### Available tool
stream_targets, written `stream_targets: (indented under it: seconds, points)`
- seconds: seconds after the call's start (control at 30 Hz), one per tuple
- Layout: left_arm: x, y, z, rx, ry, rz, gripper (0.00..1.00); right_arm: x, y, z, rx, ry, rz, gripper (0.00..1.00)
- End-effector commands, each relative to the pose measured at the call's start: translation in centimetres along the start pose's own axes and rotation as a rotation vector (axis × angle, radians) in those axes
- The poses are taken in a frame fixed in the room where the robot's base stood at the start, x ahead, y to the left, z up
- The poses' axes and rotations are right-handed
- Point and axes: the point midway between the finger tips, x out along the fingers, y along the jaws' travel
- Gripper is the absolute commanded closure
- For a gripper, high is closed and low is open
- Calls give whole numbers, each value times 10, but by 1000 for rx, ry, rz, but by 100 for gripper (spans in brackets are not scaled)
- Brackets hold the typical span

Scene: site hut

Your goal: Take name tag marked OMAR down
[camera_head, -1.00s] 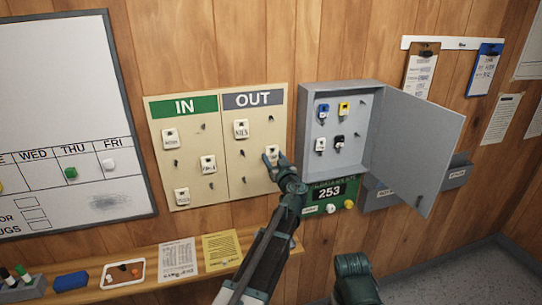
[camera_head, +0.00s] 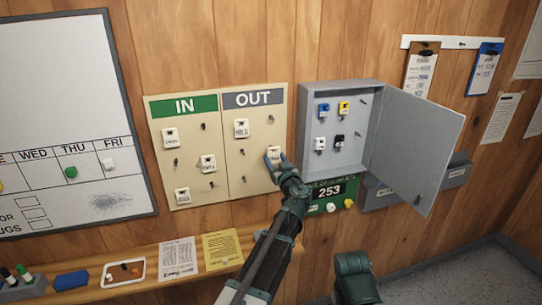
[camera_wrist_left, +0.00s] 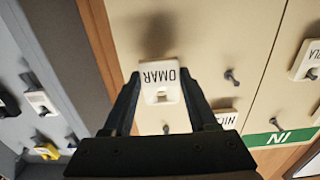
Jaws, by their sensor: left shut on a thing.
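The white OMAR name tag (camera_wrist_left: 162,84) is between the two fingers of my left gripper (camera_wrist_left: 160,90) in the left wrist view, its lettering upside down there. The gripper is shut on its sides. In the head view the tag (camera_head: 274,152) is at the right side of the OUT column of the cream board (camera_head: 222,190), and my left gripper (camera_head: 273,160) reaches it from below. The fingers hide part of it there. I cannot tell whether the tag still sits on its peg.
Another tag (camera_head: 241,129) hangs in the OUT column; several hang under IN. A grey key cabinet (camera_head: 337,88) with its door (camera_head: 415,140) open stands close to the right of the board. A green 253 sign (camera_head: 330,192) is under it. A wooden shelf (camera_head: 205,275) runs below.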

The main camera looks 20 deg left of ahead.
Motion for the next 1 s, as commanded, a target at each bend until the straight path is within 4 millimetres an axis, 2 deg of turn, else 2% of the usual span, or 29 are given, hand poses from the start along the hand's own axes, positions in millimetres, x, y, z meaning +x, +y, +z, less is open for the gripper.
stream_targets:
  seconds: [1.0]
  points:
    - [-48,0,0,0,0,1,82,0,0,0,0,0,0,21]
